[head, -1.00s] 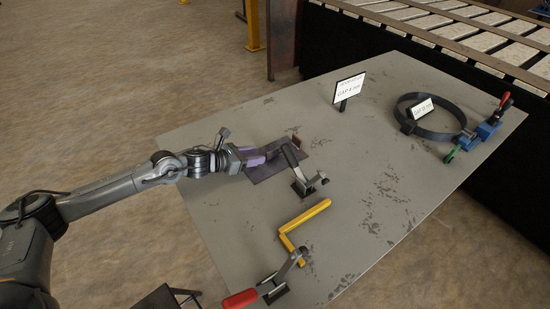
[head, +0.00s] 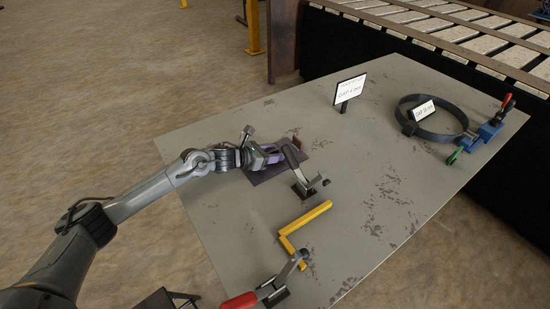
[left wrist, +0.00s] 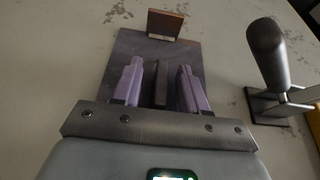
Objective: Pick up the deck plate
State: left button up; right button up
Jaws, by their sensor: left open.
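The deck plate (head: 262,177) is a dark, flat plate lying on the grey table. In the left wrist view the plate (left wrist: 140,48) has a narrow dark rib (left wrist: 161,85) standing up from it and a brown upright block (left wrist: 165,24) at its far edge. My left gripper (head: 277,151) is over the plate. Its purple fingers (left wrist: 161,68) are open, one on each side of the rib, with gaps visible on both sides. How far down the fingers reach is hard to tell. My right gripper is not in view.
A toggle clamp (head: 304,185) with a dark handle stands close right of the plate. A yellow angle piece (head: 290,235) and a red-handled clamp (head: 268,292) lie nearer. A dark ring (head: 441,135), a blue clamp (head: 482,136) and a sign (head: 350,88) are farther off.

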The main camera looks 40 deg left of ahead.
pick_arm(q)
grip_shut()
dwell(1.4)
jog(key=shift+r, duration=0.25)
